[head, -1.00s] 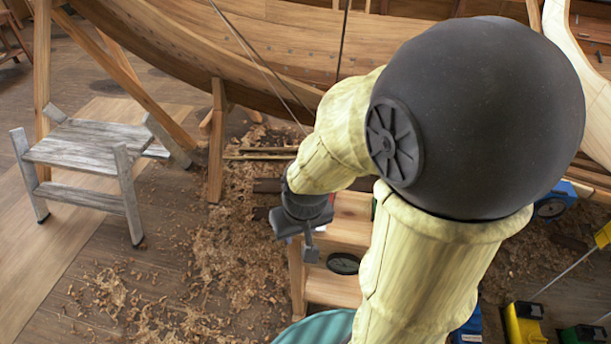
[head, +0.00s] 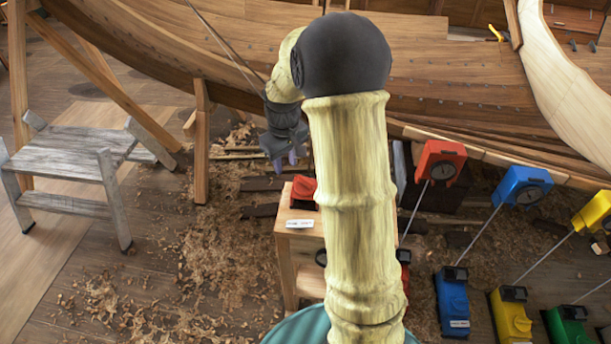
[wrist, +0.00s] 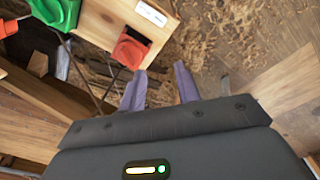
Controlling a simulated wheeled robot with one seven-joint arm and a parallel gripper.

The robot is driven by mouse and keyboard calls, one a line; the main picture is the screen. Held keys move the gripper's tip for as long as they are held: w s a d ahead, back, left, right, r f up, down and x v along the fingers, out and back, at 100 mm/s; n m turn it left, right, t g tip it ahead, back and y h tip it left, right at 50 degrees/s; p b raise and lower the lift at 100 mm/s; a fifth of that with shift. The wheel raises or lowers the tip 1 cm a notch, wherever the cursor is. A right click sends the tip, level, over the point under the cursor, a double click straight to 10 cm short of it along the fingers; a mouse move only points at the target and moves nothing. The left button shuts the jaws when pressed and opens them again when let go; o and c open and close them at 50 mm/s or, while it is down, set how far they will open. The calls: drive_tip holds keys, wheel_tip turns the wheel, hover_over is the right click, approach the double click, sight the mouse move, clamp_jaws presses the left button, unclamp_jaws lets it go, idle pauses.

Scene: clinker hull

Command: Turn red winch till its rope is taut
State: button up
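The lower red unit (head: 404,270), apparently the red winch, is mostly hidden behind my arm. A straight pale line, apparently its rope, runs up from there to a red gauge box (head: 440,162) at the hull; I cannot read its dial or tell if the line is taut. My gripper (head: 286,155) is up by the hull, beyond the stand. In the wrist view its fingers (wrist: 159,88) are apart and empty.
Blue (head: 453,303), yellow (head: 510,316) and green (head: 567,326) units stand on the floor at the lower right, with lines up to gauge boxes. A grey stool (head: 75,160) is at left. A wooden prop (head: 202,145) supports the hull. Shavings cover the floor between.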

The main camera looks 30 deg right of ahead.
drive_tip(key=n+g+p, duration=0.1)
drive_tip(key=n, duration=0.1)
hover_over(306, 179)
drive_tip(key=f, duration=0.2)
drive_tip(key=shift+r, duration=0.1)
wheel_tip(306, 179, down, 17)
drive_tip(key=p, duration=0.4)
drive_tip(key=shift+f, duration=0.2)
clamp_jaws()
